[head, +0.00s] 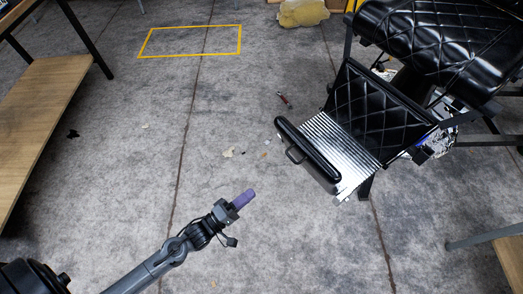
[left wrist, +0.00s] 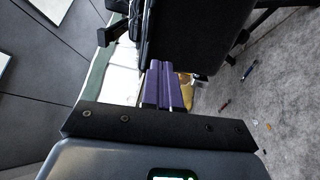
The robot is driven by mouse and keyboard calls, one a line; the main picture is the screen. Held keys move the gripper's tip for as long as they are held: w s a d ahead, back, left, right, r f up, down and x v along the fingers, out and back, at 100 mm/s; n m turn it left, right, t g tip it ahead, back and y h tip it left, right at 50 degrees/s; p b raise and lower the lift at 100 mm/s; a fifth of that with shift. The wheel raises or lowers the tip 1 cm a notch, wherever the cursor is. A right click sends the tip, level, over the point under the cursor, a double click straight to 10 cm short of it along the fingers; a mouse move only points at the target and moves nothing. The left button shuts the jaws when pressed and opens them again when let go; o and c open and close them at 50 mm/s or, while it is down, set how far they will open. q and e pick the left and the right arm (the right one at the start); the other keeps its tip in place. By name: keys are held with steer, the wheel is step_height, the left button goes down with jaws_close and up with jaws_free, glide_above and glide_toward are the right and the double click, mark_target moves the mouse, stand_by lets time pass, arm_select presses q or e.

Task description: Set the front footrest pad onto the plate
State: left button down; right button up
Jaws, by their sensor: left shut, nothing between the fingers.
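The front footrest pad (head: 307,148) is a long black cushion lying along the outer left edge of the ribbed silver plate (head: 343,138) of the barber chair. I cannot tell whether it sits fully flush on the plate. A small loop-shaped bracket (head: 294,156) shows at its outer side. My left gripper (head: 245,198), with purple fingertips, is shut and empty, apart from the pad, to its lower left in the head view. In the left wrist view the shut purple fingers (left wrist: 160,85) point toward dark chair parts (left wrist: 202,35). My right gripper is not in view.
The black quilted barber chair (head: 430,45) stands at the upper right. A wooden-shelved table (head: 45,110) is at the left. A yellow floor outline (head: 190,56) and a yellow bag (head: 303,12) lie farther back. Small debris dots the grey floor; the floor left of the footrest is mostly open.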

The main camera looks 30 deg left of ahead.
arm_select(q)
steer(key=shift+w+d+r+p, duration=0.15)
steer(key=shift+r+p, duration=0.15)
steer(key=shift+r, duration=0.3)
steer(key=shift+w+a+r+p, duration=0.15)
steer(key=shift+r+p, duration=0.1)
steer(key=shift+r, duration=0.35)
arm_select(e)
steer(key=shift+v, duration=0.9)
arm_select(q)
steer(key=shift+w+d, duration=0.1)
steer(key=shift+d, duration=0.05)
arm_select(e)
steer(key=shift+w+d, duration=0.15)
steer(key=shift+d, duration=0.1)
arm_select(q)
steer(key=b+x, duration=0.5)
steer(key=x, duration=0.8)
steer(key=shift+w+d, duration=0.2)
steer(key=shift+w, duration=0.15)
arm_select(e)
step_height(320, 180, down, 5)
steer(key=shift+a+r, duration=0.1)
arm_select(q)
steer(key=shift+r, duration=0.15)
